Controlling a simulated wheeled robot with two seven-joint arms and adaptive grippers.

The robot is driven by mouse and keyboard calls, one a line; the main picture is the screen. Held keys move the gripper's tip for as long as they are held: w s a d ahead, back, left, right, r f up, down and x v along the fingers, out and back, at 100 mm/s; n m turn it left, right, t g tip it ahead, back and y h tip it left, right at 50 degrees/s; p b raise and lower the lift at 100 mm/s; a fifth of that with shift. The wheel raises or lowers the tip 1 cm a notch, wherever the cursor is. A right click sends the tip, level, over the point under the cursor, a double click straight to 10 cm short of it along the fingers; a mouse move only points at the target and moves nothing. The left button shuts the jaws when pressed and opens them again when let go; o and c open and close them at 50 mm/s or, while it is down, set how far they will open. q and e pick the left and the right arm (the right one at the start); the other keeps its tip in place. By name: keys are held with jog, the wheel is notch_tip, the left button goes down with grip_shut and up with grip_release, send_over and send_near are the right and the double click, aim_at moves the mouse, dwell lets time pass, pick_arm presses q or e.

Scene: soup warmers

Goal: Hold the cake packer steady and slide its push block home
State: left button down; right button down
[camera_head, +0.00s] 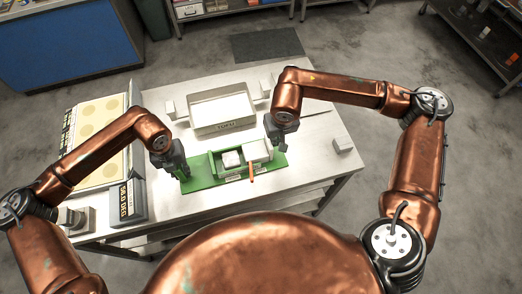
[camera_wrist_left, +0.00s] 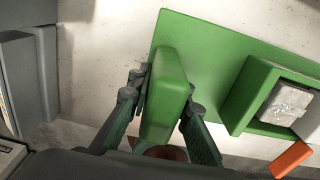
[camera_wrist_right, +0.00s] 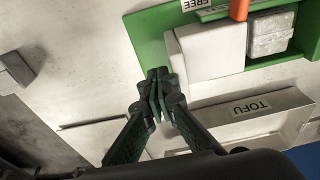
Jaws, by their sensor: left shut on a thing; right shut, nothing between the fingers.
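The cake packer is a green base (camera_head: 205,184) with a green walled frame, lying on the table; its base also shows in the left wrist view (camera_wrist_left: 205,55). My left gripper (camera_head: 178,168) is shut on its upright green grip (camera_wrist_left: 166,95) at the left end. A pale cake (camera_head: 231,159) lies inside the frame; it also shows in the right wrist view (camera_wrist_right: 270,33). The white push block (camera_head: 257,150) is right of the cake, close to it. My right gripper (camera_wrist_right: 158,78) is shut and empty at the block's outer end; whether it touches the block, I cannot tell.
An orange piece (camera_head: 252,174) stands at the packer's front edge. A white tray labelled TOFU (camera_head: 222,112) is behind it. A dark labelled box (camera_head: 126,202) stands at left. The table's front right is clear.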

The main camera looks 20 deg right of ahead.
aim_at(264, 147)
pick_arm(q)
jog(key=shift+s+f, duration=0.2)
jog(key=shift+f, duration=0.1)
pick_arm(e)
jog(key=shift+a, duration=2.5)
jog(key=shift+d, duration=0.55)
dwell(0.7)
